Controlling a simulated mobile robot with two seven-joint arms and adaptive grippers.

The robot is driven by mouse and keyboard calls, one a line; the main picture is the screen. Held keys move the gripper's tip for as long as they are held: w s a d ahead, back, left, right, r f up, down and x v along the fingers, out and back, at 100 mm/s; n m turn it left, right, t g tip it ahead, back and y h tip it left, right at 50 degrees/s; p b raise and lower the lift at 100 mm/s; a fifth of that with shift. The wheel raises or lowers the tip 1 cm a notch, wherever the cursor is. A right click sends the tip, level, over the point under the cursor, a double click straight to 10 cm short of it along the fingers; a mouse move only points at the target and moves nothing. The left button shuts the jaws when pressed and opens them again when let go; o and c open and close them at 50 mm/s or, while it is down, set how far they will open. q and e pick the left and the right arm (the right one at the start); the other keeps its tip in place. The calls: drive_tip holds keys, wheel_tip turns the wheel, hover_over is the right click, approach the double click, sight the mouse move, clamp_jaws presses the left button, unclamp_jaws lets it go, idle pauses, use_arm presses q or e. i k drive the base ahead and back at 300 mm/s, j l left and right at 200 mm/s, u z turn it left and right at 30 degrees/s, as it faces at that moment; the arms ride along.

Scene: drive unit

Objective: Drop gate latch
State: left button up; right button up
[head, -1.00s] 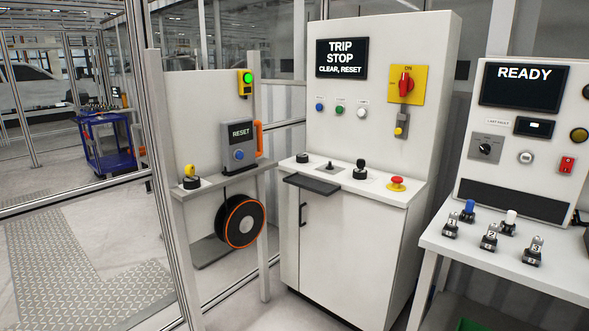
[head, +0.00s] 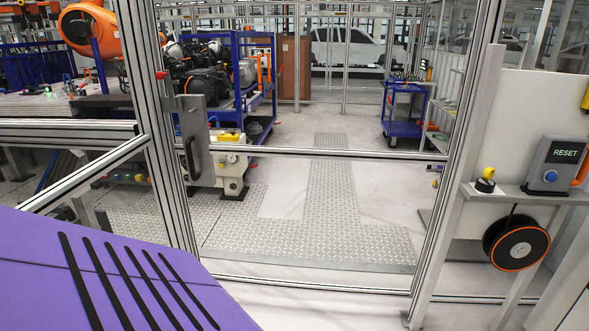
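A fence gate with an aluminium frame (head: 310,153) fills the middle of the head view and looks closed. A dark grey latch unit with a vertical handle (head: 194,140) is on its left upright. A small red knob (head: 160,75) shows just left of the latch's top. I cannot tell from here whether the latch is engaged. Neither of my grippers is in view.
A purple panel with black slots (head: 120,270) fills the lower left, close by. Right of the gate are a RESET box (head: 556,165) and a cable reel (head: 516,243). Beyond the gate lie floor plates (head: 335,200), a blue engine rack (head: 247,85) and a blue cart (head: 402,128).

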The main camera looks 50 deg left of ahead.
sight(160, 75)
drive_tip(key=u, duration=1.65)
drive_tip(key=i+u, duration=0.15)
drive_tip(key=i, duration=0.15)
